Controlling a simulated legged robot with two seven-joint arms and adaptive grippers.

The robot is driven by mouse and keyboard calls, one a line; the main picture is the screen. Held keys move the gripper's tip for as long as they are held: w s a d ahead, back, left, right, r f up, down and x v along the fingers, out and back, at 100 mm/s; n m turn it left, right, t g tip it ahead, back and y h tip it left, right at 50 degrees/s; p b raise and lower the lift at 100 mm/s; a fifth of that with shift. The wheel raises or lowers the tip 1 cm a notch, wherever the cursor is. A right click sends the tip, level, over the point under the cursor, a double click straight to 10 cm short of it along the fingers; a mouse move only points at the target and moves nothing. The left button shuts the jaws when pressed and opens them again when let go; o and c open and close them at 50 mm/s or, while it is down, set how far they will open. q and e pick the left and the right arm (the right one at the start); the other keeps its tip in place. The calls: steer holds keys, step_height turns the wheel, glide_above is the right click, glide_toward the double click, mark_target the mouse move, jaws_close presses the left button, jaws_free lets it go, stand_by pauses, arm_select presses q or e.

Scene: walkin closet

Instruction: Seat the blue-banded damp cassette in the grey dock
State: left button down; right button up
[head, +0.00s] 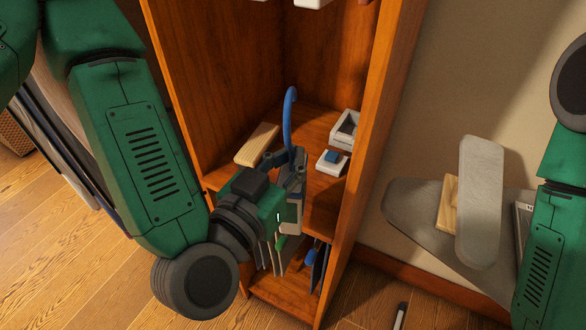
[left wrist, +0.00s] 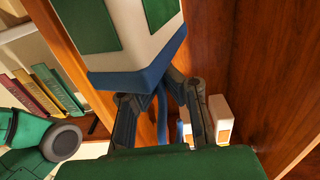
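A white box with green side panels and a blue band along one edge, which looks like the damp cassette (left wrist: 125,45), fills the top of the left wrist view. In the head view its pale body (head: 294,218) shows beside and below my left gripper (head: 285,160). A curved blue strip (head: 289,105) rises between the fingers. The fingers appear closed at the blue part; the contact itself is hidden. A pale open-topped box (head: 346,128), perhaps the grey dock, stands on the shelf at the back right. My right gripper is out of view.
A small white block with a blue top (head: 332,161) sits in front of the pale box. A light wooden block (head: 257,145) lies at the shelf's left. The cabinet's right wall (head: 372,150) is close. Items hang or stand in the lower compartment. A grey board (head: 420,215) is outside, right.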

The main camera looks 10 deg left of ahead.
arm_select(q)
steer(key=shift+w+b, duration=0.3)
steer(key=shift+b, duration=0.25)
steer(key=shift+w+d+b, duration=0.65)
steer(key=shift+w+d, duration=0.25)
steer(key=b+x, duration=0.2)
steer(key=x, duration=2.6)
steer(key=shift+w+a+r, duration=0.25)
steer(key=shift+w+r, duration=0.1)
steer(key=shift+w, duration=0.15)
steer(key=shift+a, duration=0.2)
stand_by(1.5)
